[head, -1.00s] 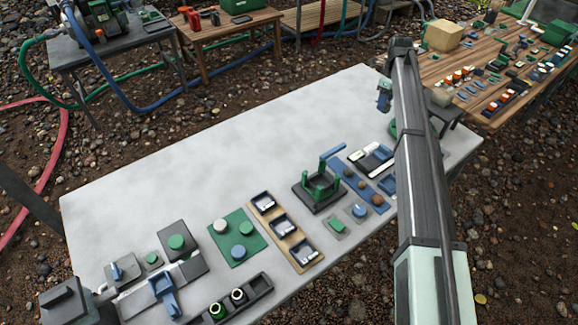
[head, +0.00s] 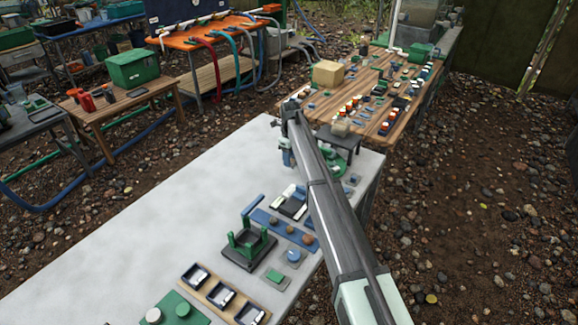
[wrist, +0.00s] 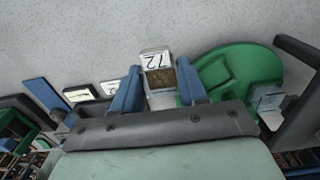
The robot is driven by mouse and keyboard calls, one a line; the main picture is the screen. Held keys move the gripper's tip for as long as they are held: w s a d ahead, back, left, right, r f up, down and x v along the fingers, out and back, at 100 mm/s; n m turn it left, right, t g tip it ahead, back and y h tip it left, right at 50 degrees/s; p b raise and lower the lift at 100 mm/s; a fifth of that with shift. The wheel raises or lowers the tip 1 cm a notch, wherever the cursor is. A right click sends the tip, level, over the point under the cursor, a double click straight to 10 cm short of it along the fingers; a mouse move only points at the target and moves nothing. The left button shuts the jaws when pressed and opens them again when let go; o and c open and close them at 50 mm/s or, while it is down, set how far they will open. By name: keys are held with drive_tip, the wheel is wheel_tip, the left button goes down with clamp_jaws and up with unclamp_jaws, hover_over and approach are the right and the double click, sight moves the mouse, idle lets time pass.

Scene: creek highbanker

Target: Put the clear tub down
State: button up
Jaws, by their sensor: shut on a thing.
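The clear tub (wrist: 158,72) shows in the wrist view. It has a pale face marked "72" and brown contents. It sits between the blue fingers of my gripper (wrist: 158,90), which is shut on it. Whether its base touches the table cannot be told. In the head view my gripper (head: 286,156) is over the far right end of the pale table (head: 180,195); the tub cannot be made out there. A round green holder (wrist: 240,68) with a square recess lies just right of the gripper in the wrist view.
The table's left part is clear.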

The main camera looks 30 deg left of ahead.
drive_tip(key=shift+f, duration=1.85)
drive_tip(key=shift+f, duration=0.15)
drive_tip(key=o, duration=1.1)
wheel_tip(320, 180, up, 12)
drive_tip(key=shift+r, duration=0.2)
